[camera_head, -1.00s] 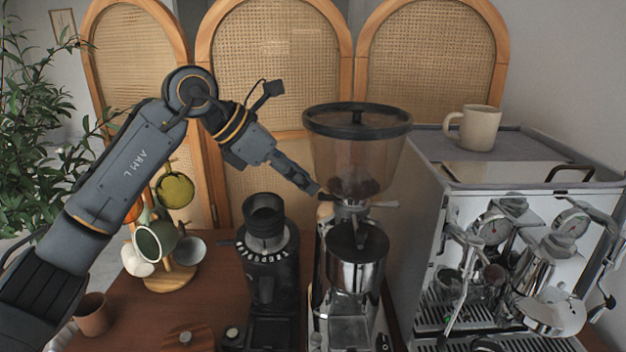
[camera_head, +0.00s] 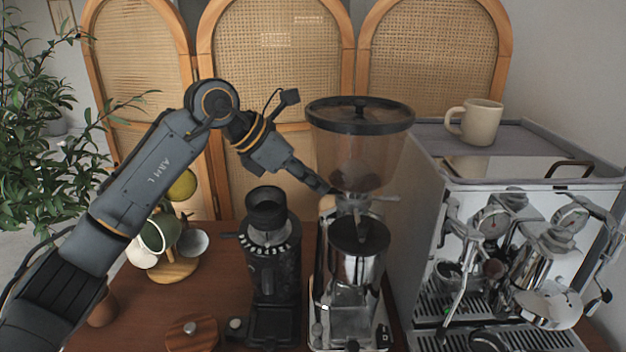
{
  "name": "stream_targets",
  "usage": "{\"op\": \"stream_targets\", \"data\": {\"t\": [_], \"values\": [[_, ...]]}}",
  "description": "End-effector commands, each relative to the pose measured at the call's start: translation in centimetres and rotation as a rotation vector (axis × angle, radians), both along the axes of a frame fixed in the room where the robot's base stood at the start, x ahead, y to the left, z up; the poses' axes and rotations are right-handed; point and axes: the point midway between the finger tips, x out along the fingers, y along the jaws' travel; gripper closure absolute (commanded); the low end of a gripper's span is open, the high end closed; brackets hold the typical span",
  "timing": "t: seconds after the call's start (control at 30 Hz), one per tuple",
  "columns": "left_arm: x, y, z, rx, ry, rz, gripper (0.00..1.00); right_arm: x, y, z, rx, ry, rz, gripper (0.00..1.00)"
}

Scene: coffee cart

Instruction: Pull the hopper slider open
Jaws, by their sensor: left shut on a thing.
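The hopper (camera_head: 357,150) is a smoky, see-through funnel with a black lid, on top of the silver grinder (camera_head: 350,265) in the middle. The hopper slider (camera_head: 384,199) is a small metal piece at the hopper's neck; its end pokes out to the right. My left gripper (camera_head: 326,189) reaches in from the left at the neck's left side, with its fingertips at the slider's left end. Its fingers are shut on the slider, though the contact is small and partly hidden. My right gripper does not show.
A smaller black grinder (camera_head: 268,265) stands just left, below my left forearm. The espresso machine (camera_head: 520,240) with a beige mug (camera_head: 475,121) on top is at the right. A mug tree (camera_head: 172,268) stands at the left. Cane screens (camera_head: 275,60) are behind.

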Motion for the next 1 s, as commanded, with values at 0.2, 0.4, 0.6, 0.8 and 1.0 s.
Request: {"op": "stream_targets", "data": {"t": [0.2,0.4,0.6,0.8,1.0], "values": [[0.1,1.6,-0.2,0.001,-0.001,0.006,1.0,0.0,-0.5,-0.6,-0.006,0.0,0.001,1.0],[0.0,2.7,0.1,0.001,-0.001,0.001,1.0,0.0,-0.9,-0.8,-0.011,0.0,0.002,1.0],[0.1,2.8,0.1,0.001,0.0,0.004,0.8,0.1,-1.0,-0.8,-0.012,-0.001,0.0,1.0],[0.1,2.7,0.0,0.001,0.0,0.002,0.66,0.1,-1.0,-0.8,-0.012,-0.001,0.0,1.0],[0.0,2.8,0.2,0.0,-0.001,0.002,0.66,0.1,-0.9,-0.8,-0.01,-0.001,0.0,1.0]]}}
